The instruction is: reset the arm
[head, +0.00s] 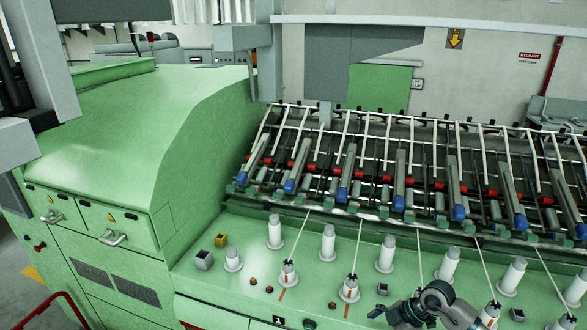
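One of my arms shows at the bottom right of the head view, and I take it to be the right one. It is grey and black, bent, and partly cut off by the lower edge. Its dark end, my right gripper (378,313), points left, low over the front of the green machine deck (335,258). It is small and dark, so I cannot tell whether its fingers are open or shut. I see nothing clearly held in it. My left gripper is not in view.
Several white bobbins (328,243) stand on the deck in two rows, some close to my arm. Thin rods rise from the front ones. Behind is a sloped rack (400,165) with blue-tipped bars. A large green housing (150,150) fills the left.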

